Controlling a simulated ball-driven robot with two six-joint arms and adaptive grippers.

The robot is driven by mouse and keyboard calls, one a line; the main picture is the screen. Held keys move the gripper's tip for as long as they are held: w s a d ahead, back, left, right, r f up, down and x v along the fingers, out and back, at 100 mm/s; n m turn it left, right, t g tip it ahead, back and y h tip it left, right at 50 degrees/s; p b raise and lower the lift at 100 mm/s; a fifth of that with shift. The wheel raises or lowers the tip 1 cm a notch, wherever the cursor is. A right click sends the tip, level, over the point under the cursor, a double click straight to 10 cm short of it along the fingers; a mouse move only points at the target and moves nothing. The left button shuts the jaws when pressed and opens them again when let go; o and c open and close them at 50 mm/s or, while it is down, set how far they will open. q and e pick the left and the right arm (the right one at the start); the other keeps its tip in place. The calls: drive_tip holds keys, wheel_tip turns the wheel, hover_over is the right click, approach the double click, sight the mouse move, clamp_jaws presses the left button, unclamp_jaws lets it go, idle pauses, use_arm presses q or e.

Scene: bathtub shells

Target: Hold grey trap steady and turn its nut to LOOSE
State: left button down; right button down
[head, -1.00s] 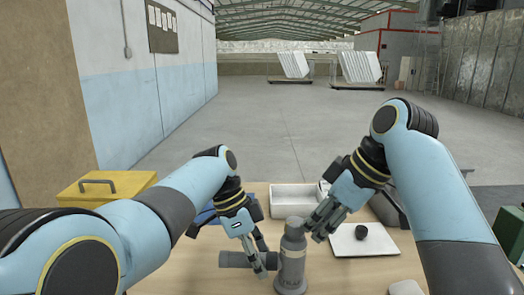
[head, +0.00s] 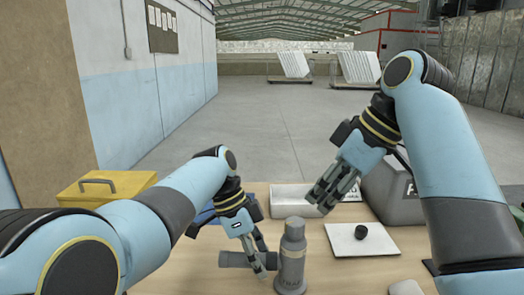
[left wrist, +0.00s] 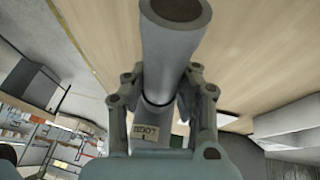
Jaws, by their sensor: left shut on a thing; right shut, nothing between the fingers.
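The grey trap (head: 291,262) stands upright on the table, with a capped top and a side pipe (head: 231,259) pointing left. Faint lettering shows low on its body. My left gripper (head: 262,264) is shut on the trap around its side pipe. In the left wrist view the grey pipe (left wrist: 174,48) runs between the fingers, and a small label (left wrist: 145,132) shows upside down, too small to read surely. My right gripper (head: 321,198) is shut and empty, above and to the right of the trap's top, apart from it. I cannot tell the nut's setting.
A white tray (head: 284,197) lies behind the trap. A white board (head: 380,243) with a black round piece (head: 361,232) is to the right. A dark grey case (head: 385,200) stands behind it. A yellow box (head: 80,195) is at the far left.

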use_arm(q)
drive_tip(key=c, duration=1)
unclamp_jaws()
drive_tip(key=shift+r, duration=0.1)
